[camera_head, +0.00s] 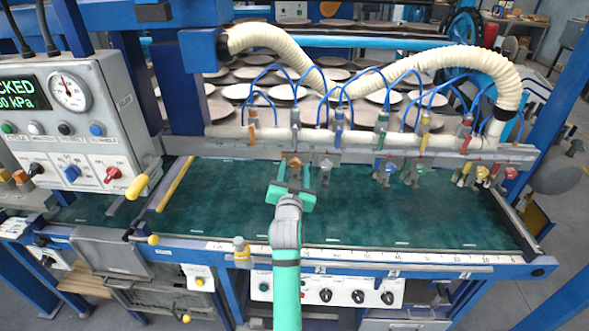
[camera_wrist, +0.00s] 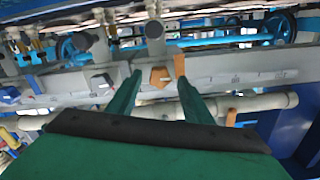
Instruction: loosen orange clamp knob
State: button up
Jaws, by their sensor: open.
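The orange clamp knob (camera_head: 294,163) sits on the grey rail at the back of the green bed, straight ahead of my gripper (camera_head: 292,176). In the wrist view the knob (camera_wrist: 159,77) is a small faceted orange piece on the grey rail. It shows between the two green fingertips of my gripper (camera_wrist: 158,82), with room on both sides. A second orange piece (camera_wrist: 180,68) stands beside it, close to the right fingertip. My gripper is open and holds nothing. I cannot tell whether the fingertips reach past the knob's face.
A control box (camera_head: 75,120) stands at the left. A cream hose (camera_head: 430,62) arches above. The green bed (camera_head: 400,215) is clear.

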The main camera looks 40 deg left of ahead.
jog(key=shift+w+a, duration=0.15)
jog(key=shift+w, duration=0.1)
jog(key=c, duration=1.1)
jog(key=shift+o, duration=0.2)
